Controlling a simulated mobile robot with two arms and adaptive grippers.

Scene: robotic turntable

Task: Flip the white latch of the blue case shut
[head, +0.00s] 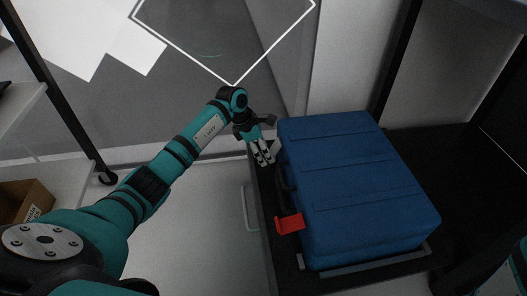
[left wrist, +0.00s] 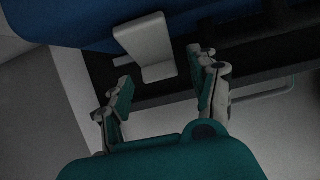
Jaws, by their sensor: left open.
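The blue case (head: 352,182) lies on a black surface right of centre in the head view. Its white latch (left wrist: 150,45) sticks out from the case side toward my fingers in the left wrist view. In the head view the white latch (head: 276,146) is mostly hidden by my gripper at the far left edge of the case. My left gripper (head: 265,158) is open and empty beside the latch; in the left wrist view its fingertips (left wrist: 160,70) are spread on either side of the latch's lower end. Contact cannot be told. My right gripper does not show.
A red latch (head: 289,223) stands out at the near left edge of the case, with a dark handle (head: 284,185) between the latches. A cardboard box (head: 22,203) sits on a shelf at left. The floor left of the table is clear.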

